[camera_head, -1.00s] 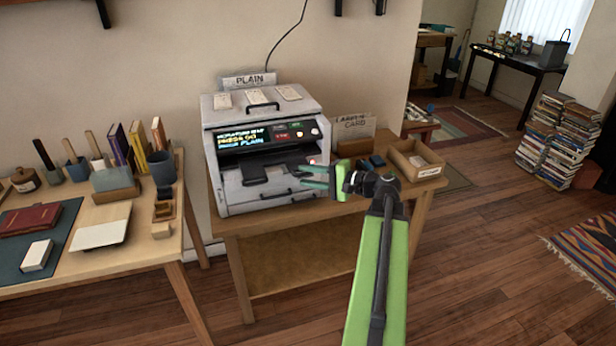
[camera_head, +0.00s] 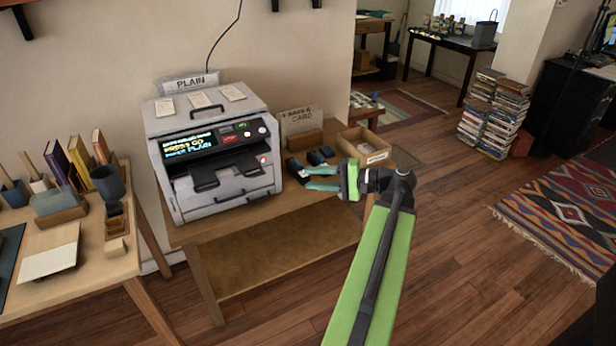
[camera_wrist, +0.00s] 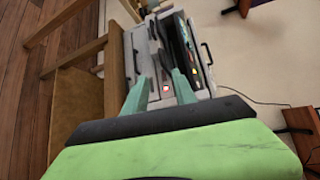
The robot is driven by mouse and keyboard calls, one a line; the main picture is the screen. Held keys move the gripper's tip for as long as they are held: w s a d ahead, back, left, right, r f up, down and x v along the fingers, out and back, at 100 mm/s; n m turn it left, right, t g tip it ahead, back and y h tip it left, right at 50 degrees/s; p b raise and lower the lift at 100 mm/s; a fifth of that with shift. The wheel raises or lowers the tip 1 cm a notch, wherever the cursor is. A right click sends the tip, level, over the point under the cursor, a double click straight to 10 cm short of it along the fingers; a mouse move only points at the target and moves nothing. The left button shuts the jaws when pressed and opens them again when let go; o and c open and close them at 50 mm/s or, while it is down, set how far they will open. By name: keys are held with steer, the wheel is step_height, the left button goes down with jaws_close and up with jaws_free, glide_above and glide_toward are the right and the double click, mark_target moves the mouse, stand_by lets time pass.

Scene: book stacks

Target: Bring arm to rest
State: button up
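My green arm reaches up from the bottom of the head view. My gripper (camera_head: 322,178) points left, in front of the small table's right part, apart from the printer as far as I can see. Its two teal fingers are spread with nothing between them. In the wrist view the fingers (camera_wrist: 160,88) show open, with the printer beyond them and its small red light between them. The grey printer (camera_head: 212,150) stands on the small table, its display lit with text that reads in part "PRESS GO" and "PAPER PLAIN".
A cardboard box (camera_head: 364,148) and a card sign (camera_head: 301,122) stand right of the printer. A wooden desk (camera_head: 100,262) with books and a cup is at left. Book stacks (camera_head: 493,112) and a patterned rug (camera_head: 560,212) lie right. Wooden floor (camera_head: 450,265) is clear beside my arm.

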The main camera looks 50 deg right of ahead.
stand_by(0.3)
steer(key=w+a+n+g+y, duration=0.3)
steer(key=w+a+y, duration=0.1)
steer(key=w+a, duration=0.8)
steer(key=w+a+f+n+g+y, duration=0.1)
steer(key=w+a+f+n+g, duration=0.15)
steer(key=a, duration=0.85)
steer(key=w+a+f+n+g+y, duration=0.1)
steer(key=w+a+f+n+g, duration=0.2)
steer(key=a, duration=0.8)
steer(key=s+a+f+n+g+h, duration=0.2)
steer(key=a+f+n+g+h, duration=0.15)
steer(key=a+f, duration=0.4)
steer(key=s+a+f+n+g+h, duration=0.1)
steer(key=a+f+n+g+h, duration=0.25)
steer(key=a, duration=0.75)
steer(key=d+f+h, duration=0.4)
steer(key=d+h, duration=0.2)
steer(key=d, duration=0.3)
step_height(320, 180, up, 16)
steer(key=p, duration=1.5)
steer(key=shift+w+y, duration=0.25)
steer(key=shift+y, duration=0.05)
